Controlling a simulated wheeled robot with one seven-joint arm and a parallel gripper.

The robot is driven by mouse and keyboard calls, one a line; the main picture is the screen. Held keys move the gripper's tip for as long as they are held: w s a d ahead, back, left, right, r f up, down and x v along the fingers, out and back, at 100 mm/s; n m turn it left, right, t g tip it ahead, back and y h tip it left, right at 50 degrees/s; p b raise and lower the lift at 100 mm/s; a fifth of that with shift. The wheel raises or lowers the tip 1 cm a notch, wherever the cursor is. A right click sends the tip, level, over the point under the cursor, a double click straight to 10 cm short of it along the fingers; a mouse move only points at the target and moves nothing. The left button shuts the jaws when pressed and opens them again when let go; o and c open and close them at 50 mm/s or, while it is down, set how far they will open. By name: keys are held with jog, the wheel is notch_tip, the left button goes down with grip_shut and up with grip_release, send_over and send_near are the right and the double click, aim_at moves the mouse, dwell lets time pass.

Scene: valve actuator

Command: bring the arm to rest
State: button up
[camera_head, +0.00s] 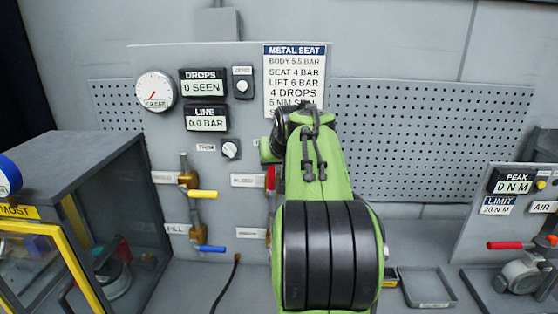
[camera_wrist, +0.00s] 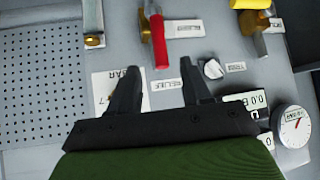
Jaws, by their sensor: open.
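My green arm (camera_head: 318,180) with its black joint bands fills the middle of the head view, raised in front of the grey valve panel. My gripper is hidden behind the arm there. In the wrist view, my gripper (camera_wrist: 160,84) shows two black fingers spread apart with nothing between them. The panel face shows behind and between the fingers. A red valve handle (camera_wrist: 158,40) is just beyond the fingertips, and no contact shows. The trim knob (camera_wrist: 213,68) is just right of the right finger. In the head view, the red handle (camera_head: 270,178) is partly hidden by my arm.
The panel carries a gauge (camera_head: 155,91), a DROPS display (camera_head: 203,81), a yellow handle (camera_head: 202,194) and a blue handle (camera_head: 210,248). A yellow-framed cabinet (camera_head: 75,170) stands at left. A shallow tray (camera_head: 425,286) and a red-handled device (camera_head: 520,270) are at right.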

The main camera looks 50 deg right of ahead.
jog(key=v, duration=0.4)
dwell(0.3)
jog(key=s+a+f+n+y+b, duration=0.15)
jog(key=a+f, duration=0.25)
jog(key=a, duration=0.6)
jog(key=s+a+f+n+y+b, duration=0.1)
jog(key=s+a+f+n+y, duration=0.2)
jog(key=a, duration=0.8)
jog(key=s+a+f+n+g+b, duration=0.1)
jog(key=s+a+f+n+b, duration=0.1)
jog(key=s+a+f, duration=0.8)
jog(key=s+f+n, duration=0.1)
jog(key=s+f, duration=0.2)
jog(key=shift+a+f+g+y, duration=0.25)
jog(key=shift+g+y, duration=0.1)
jog(key=shift+g, duration=0.05)
jog(key=shift+s, duration=0.1)
